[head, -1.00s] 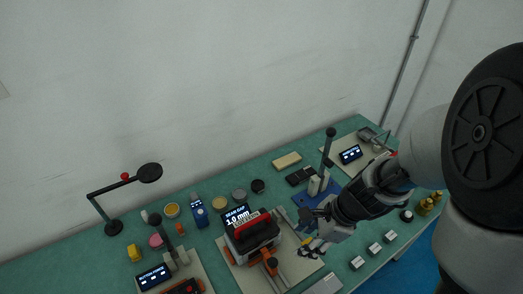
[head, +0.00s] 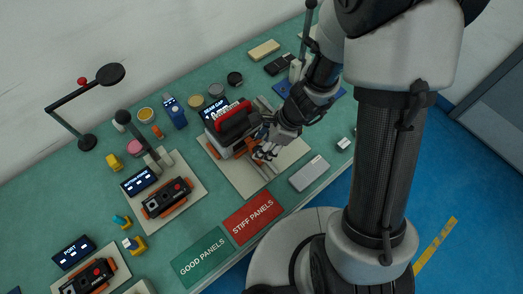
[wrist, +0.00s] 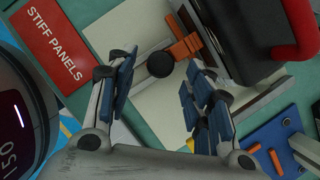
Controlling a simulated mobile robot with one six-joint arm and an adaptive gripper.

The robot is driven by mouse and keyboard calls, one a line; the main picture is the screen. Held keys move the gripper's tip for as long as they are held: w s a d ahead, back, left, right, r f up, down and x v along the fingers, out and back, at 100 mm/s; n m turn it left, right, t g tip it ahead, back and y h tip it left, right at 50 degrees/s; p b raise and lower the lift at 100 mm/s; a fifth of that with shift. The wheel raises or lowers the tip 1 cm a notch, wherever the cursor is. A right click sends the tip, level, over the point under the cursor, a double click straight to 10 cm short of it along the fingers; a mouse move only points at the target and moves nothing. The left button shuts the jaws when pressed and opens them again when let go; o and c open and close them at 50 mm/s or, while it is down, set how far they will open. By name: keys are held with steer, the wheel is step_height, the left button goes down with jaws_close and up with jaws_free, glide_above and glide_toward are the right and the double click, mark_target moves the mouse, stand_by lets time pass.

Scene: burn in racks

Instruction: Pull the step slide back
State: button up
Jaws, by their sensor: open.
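The seam gap station has a pale base plate (head: 240,178) and a dark device with a red handle (head: 232,111). An orange slide part (head: 252,145) sits at its front, beside metal rails. In the wrist view the orange slide part (wrist: 184,45) carries a round black knob (wrist: 160,64). My gripper (head: 264,153) is over the front of the station, close to the slide. In the wrist view my gripper (wrist: 160,78) is open, its blue-padded fingers either side of the knob in the picture. I cannot tell whether they touch it. The gripper partly hides the slide in the head view.
A red "STIFF PANELS" mat (head: 252,218) and a green "GOOD PANELS" mat (head: 202,257) lie along the front edge. A grey box (head: 309,173) lies right of the station. A button station (head: 167,197) stands to the left. A blue fixture (wrist: 275,142) shows in the wrist view.

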steer(key=shift+b+x, duration=0.35)
steer(key=shift+x, duration=0.8)
steer(key=shift+c, duration=0.4)
jaws_close()
steer(key=shift+s, duration=0.1)
